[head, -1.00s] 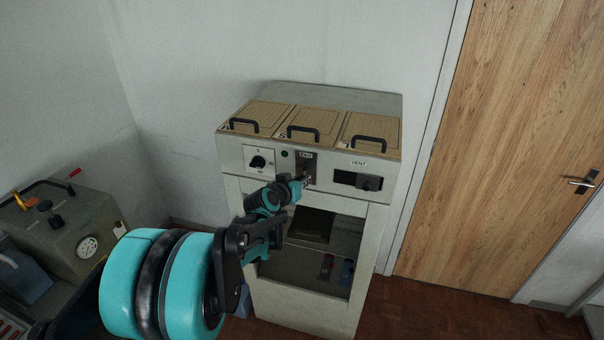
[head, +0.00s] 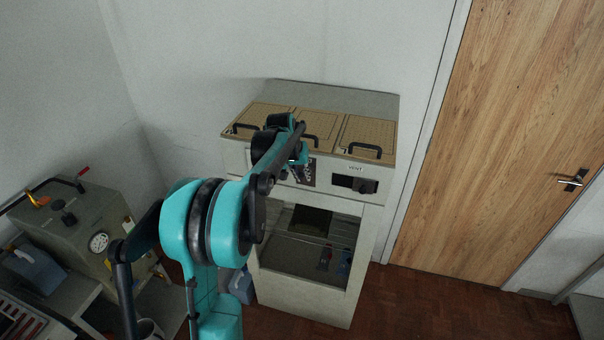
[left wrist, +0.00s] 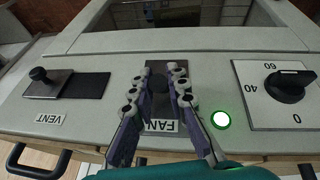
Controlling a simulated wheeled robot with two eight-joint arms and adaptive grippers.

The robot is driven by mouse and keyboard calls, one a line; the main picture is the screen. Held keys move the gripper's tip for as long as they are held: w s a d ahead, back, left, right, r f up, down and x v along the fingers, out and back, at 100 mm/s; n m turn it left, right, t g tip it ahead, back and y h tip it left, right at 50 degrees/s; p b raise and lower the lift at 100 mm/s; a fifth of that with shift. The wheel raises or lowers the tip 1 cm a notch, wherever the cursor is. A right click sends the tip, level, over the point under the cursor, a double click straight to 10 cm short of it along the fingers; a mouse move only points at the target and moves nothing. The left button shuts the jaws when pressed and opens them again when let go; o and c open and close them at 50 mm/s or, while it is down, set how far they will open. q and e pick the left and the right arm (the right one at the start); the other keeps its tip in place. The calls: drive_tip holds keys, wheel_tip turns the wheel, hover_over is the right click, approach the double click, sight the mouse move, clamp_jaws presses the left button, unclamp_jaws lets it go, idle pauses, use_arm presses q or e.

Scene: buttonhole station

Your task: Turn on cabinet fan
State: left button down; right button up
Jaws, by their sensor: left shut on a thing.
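The grey-white cabinet (head: 305,300) stands against the wall. Its dark FAN plate (head: 309,174) is on the front panel, partly behind my left gripper (head: 301,163). In the left wrist view the FAN plate (left wrist: 160,126) appears upside down, with my left gripper's two fingers (left wrist: 160,78) on either side of its dark switch (left wrist: 157,86). The gripper is shut on the switch; the exact contact is hard to see. A round lamp (left wrist: 221,119) beside the plate glows green. My right gripper is not in view.
A VENT slider (head: 366,186) and a timer dial (left wrist: 290,84) flank the FAN plate. Handled lids (head: 366,137) cover the cabinet top. A machine with a gauge (head: 98,243) stands at left. A wooden door (head: 500,150) is at right.

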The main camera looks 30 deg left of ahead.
use_arm(q)
drive_tip(key=shift+w+r+g, duration=0.1)
drive_tip(key=shift+r+g, duration=0.05)
drive_tip(key=shift+g, duration=0.15)
idle(0.4)
drive_tip(key=c, duration=1.5)
unclamp_jaws()
drive_tip(key=shift+o, duration=0.2)
drive_tip(key=v, duration=1.2)
drive_tip(key=s+d+f+m+t+b, duration=0.2)
drive_tip(key=s+d+f+b, duration=1.1)
drive_tip(key=s+d+f, duration=0.15)
drive_tip(key=s+d+f+b, duration=0.2)
drive_tip(key=s+f, duration=0.1)
drive_tip(key=f, duration=0.2)
drive_tip(key=s+d+f+m+b, duration=0.1)
drive_tip(key=s+d+f+b, duration=0.2)
drive_tip(key=f, duration=0.3)
drive_tip(key=s+d+f+m+t+b, duration=0.1)
drive_tip(key=s+d+f+b, duration=0.1)
drive_tip(key=s+f, duration=0.3)
drive_tip(key=shift+d+f+b, duration=0.2)
drive_tip(key=shift+f+b, duration=0.1)
drive_tip(key=shift+f, duration=0.35)
